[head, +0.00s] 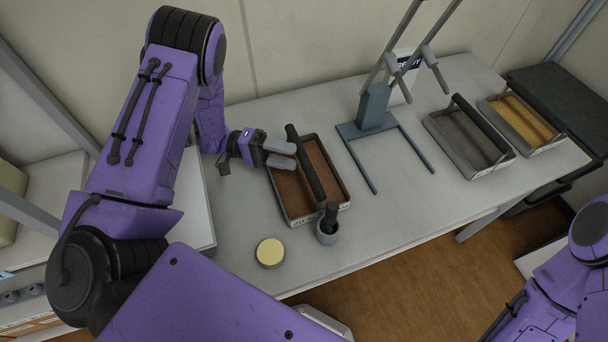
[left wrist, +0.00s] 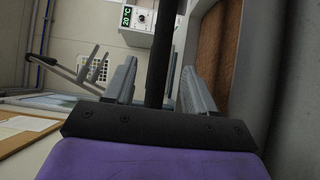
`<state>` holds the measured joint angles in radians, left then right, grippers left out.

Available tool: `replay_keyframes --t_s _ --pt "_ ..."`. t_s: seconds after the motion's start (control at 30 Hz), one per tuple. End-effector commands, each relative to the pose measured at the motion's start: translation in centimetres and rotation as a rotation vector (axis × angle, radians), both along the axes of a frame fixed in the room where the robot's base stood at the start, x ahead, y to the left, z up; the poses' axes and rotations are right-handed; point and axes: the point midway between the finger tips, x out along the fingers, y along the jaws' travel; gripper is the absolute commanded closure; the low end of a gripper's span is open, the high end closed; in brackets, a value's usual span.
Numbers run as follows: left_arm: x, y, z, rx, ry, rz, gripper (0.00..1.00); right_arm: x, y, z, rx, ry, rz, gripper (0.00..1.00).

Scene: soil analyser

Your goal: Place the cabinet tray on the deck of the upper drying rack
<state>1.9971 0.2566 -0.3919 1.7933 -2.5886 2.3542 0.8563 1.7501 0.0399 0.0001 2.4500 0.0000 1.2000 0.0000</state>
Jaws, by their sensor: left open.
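A tray of reddish-brown soil (head: 329,177) with a long black handle bar (head: 305,165) stands on the table in front of my left gripper (head: 295,154). The gripper is open, its two fingers reaching to the handle from the left. In the left wrist view the dark bar (left wrist: 161,50) lies between the spread fingers (left wrist: 160,78), with no clear contact, and brown soil (left wrist: 209,48) shows at right. I cannot tell which tray is the cabinet tray. A dark shelf unit (head: 545,85) at the far right may be the drying rack; I cannot be sure. My right gripper is out of view.
A grey stand (head: 374,108) with two base prongs and raised pegs stands right of the tray. Trays with grey-brown soil (head: 466,136) and yellow sand (head: 523,119) sit farther right. A small mortar with pestle (head: 328,233) and a round yellow-topped dish (head: 270,252) are near the front edge.

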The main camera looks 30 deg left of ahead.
Motion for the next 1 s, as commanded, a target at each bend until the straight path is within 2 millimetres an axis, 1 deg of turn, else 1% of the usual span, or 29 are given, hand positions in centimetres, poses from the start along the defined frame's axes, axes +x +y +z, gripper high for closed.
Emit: replay_keyframes --t_s 0.03,0.1,0.2,0.3,0.5,0.57,0.6,0.67,0.7,1.0 --pt "0.2 -1.0 0.3 0.001 0.001 -0.006 0.44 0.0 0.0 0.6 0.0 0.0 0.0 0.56" --pt "0.4 -2.4 0.3 0.001 0.0 -0.004 0.44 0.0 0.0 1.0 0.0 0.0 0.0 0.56" --pt "0.8 -3.9 0.3 0.002 -0.001 -0.001 0.44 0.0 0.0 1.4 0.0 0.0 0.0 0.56" --pt "0.9 -4.6 0.1 0.001 -0.002 0.002 0.44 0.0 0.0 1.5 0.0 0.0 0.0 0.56" --pt "1.0 -4.6 0.0 0.001 -0.004 0.005 0.44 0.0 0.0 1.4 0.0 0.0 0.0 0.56" --pt "1.0 -4.6 0.0 0.001 -0.004 0.005 0.64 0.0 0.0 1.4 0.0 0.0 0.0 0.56" --pt "1.0 -4.6 0.0 0.001 -0.004 0.004 0.77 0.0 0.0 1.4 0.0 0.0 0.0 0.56" --pt "1.0 -4.6 0.0 0.002 -0.005 0.004 0.97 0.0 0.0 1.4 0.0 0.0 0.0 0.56" --pt "1.0 -4.6 0.0 0.002 -0.005 0.004 1.0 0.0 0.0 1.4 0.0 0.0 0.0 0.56" --pt "1.0 -4.7 0.0 0.002 -0.005 0.003 1.0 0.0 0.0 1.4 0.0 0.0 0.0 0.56"
